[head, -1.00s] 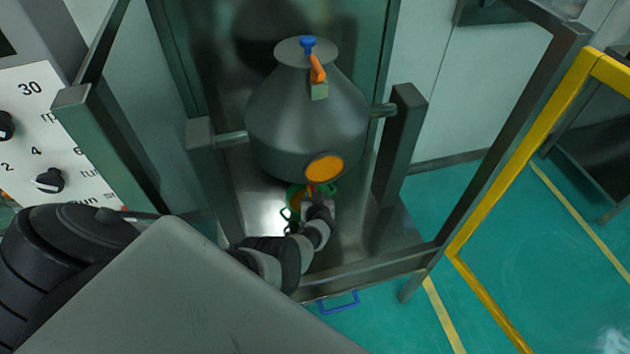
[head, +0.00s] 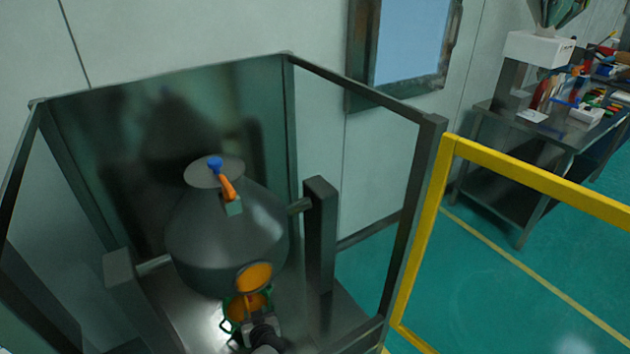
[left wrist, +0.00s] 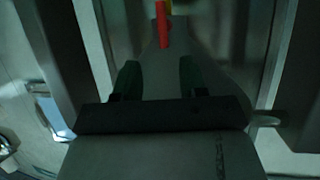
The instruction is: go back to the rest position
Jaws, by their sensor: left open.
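The dark grey vessel (head: 225,235) hangs between two posts in the head view. It has a blue knob (head: 215,163) and an orange lever (head: 227,188) on top, and an orange round cover (head: 254,277) low on its front. A green-edged part with an orange inside (head: 232,308) shows just below the cover. My left gripper (head: 252,322) is at the bottom of the head view, close in front of that part; I cannot tell whether they touch. In the left wrist view my left gripper (left wrist: 158,80) has its dark fingers apart and nothing between them. My right gripper is not in view.
A glass-panelled metal frame (head: 400,240) surrounds the vessel, with posts (head: 320,235) close to the arm. A yellow rail (head: 420,250) stands to the right. A metal table (head: 545,140) with many items is at the back right. Green floor (head: 480,290) is open beyond the rail.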

